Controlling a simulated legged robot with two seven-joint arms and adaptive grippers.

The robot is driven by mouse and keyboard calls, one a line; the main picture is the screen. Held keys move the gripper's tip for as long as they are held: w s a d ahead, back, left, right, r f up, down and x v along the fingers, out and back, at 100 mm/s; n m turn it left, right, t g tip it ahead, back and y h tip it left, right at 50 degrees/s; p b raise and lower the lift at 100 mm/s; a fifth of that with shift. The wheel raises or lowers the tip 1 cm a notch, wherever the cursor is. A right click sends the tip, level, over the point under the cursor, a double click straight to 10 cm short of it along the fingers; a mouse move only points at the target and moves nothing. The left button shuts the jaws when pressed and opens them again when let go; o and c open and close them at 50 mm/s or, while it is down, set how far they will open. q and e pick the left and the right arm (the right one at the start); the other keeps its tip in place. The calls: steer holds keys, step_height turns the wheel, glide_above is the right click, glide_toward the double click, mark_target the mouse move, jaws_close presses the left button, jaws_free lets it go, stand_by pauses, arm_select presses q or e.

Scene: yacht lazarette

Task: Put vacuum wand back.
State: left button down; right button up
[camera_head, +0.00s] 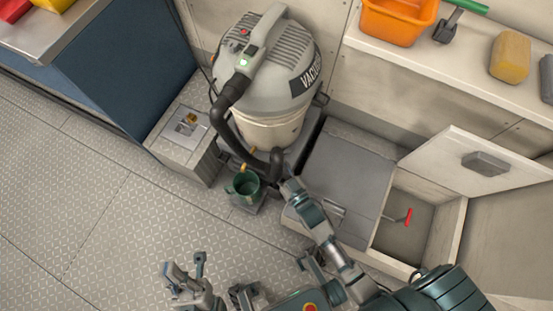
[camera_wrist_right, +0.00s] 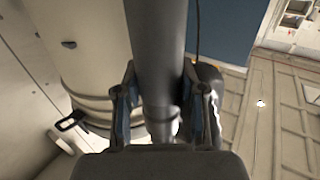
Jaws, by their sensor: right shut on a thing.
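The vacuum (camera_head: 268,75) is a grey canister with a black hose (camera_head: 228,105) curving down its front. The hose leads to a dark tube, the wand (camera_head: 277,158), at the base's right front. My right gripper (camera_head: 283,182) meets it from below. In the right wrist view the fingers (camera_wrist_right: 160,105) are shut on either side of the dark wand (camera_wrist_right: 158,45); its far end runs out of view. A green cup-shaped holder (camera_head: 243,187) on a small grey base stands left of it, apart from the wand. My left gripper (camera_head: 184,268) is open and empty above the floor.
A grey box (camera_head: 184,140) stands left of the vacuum. A grey lid (camera_head: 345,175) and an open compartment (camera_head: 405,235) with a red-handled item (camera_head: 405,217) are at right. An orange bin (camera_head: 398,20) sits on the shelf. The left floor (camera_head: 70,220) is clear.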

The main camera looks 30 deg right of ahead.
steer(key=o, duration=1.2)
steer(key=shift+s, duration=0.1)
steer(key=shift+s, duration=0.3)
steer(key=s, duration=0.3)
steer(key=s+d, duration=0.1)
steer(key=s, duration=0.7)
steer(key=shift+d, duration=0.15)
